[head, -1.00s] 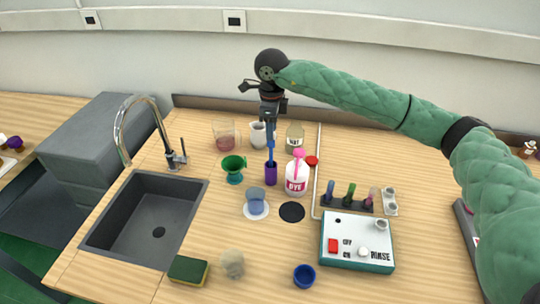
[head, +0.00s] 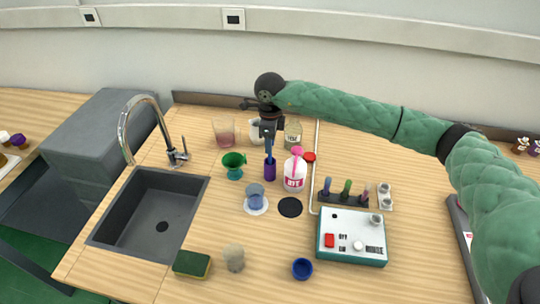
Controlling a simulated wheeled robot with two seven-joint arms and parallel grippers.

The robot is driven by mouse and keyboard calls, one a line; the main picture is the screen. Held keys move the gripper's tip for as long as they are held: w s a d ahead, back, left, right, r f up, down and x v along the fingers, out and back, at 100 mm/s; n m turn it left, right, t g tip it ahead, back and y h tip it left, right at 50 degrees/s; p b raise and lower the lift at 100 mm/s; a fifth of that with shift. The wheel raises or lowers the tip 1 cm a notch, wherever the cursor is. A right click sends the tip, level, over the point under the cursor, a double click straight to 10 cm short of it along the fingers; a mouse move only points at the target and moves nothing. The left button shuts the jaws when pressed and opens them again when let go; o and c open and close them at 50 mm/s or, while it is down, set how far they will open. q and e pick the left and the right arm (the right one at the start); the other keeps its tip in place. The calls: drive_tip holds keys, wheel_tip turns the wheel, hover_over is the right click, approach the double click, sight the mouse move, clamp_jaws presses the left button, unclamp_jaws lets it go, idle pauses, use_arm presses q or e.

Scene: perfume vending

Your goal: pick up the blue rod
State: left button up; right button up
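The blue rod (head: 268,145) stands upright in a small purple holder (head: 270,171) near the middle of the wooden counter. My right gripper (head: 268,132) points down from above, with its fingers at the upper part of the rod. The fingers hide the rod's top, and at this size I cannot tell whether they are closed on it. My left gripper is not in view.
Close around the holder are a green cup (head: 233,165), a white DYE bottle (head: 294,173) with a pink top, a blue glass (head: 255,196) and a jar (head: 293,136). A RINSE box (head: 352,237) stands front right, a sink (head: 150,215) left.

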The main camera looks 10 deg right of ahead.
drive_tip(key=shift+c, duration=0.3)
clamp_jaws()
